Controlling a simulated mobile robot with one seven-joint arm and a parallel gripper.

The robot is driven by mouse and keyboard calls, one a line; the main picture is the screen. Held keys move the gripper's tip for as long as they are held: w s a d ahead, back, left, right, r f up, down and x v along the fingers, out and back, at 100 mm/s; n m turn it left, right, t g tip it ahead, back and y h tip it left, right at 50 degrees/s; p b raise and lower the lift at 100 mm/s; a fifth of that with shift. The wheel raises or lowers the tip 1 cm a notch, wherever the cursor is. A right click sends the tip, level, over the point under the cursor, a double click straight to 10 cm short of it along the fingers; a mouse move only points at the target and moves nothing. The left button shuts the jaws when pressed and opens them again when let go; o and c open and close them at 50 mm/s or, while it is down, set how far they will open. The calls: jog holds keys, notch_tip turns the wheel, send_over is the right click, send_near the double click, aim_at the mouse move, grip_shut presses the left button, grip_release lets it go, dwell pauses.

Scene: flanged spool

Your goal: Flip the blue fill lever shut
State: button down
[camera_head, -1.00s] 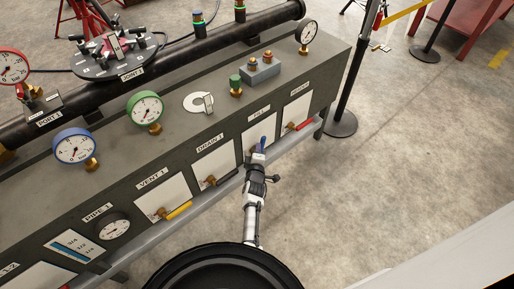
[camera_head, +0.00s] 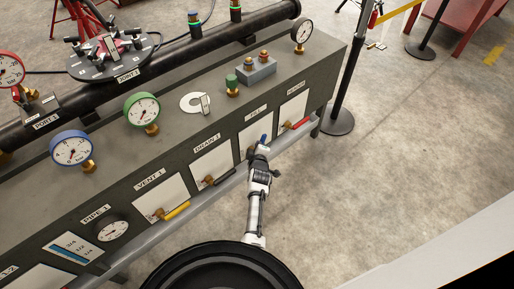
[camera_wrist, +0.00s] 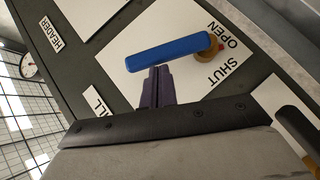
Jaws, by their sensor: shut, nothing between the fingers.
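The blue fill lever (camera_wrist: 170,51) crosses the white fill plate (camera_wrist: 118,48) in the wrist view, its brass pivot (camera_wrist: 209,50) at the right end beside the words OPEN and SHUT. The lever points away from the pivot toward the left. In the head view only a small blue part of the lever (camera_head: 264,138) shows above my gripper. My gripper also shows at the panel in the head view (camera_head: 255,149).
The red lever (camera_head: 297,124) is to the right on the panel, and the black drain lever (camera_head: 220,177) and yellow vent lever (camera_head: 175,211) are to the left. A grey rail (camera_head: 200,204) runs along the bench's lower front. Open floor lies to the right.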

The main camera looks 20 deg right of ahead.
jog(key=w+d+f+m+g+y+b, duration=0.2)
jog(key=d+f+m+g+y+b, duration=0.2)
jog(key=d+y+b, duration=0.3)
jog(key=b, duration=0.5)
jog(key=shift+w+d+f+m, duration=0.2)
jog(key=shift+w+f+m, duration=0.1)
jog(key=shift+w+m, duration=0.1)
dwell(0.5)
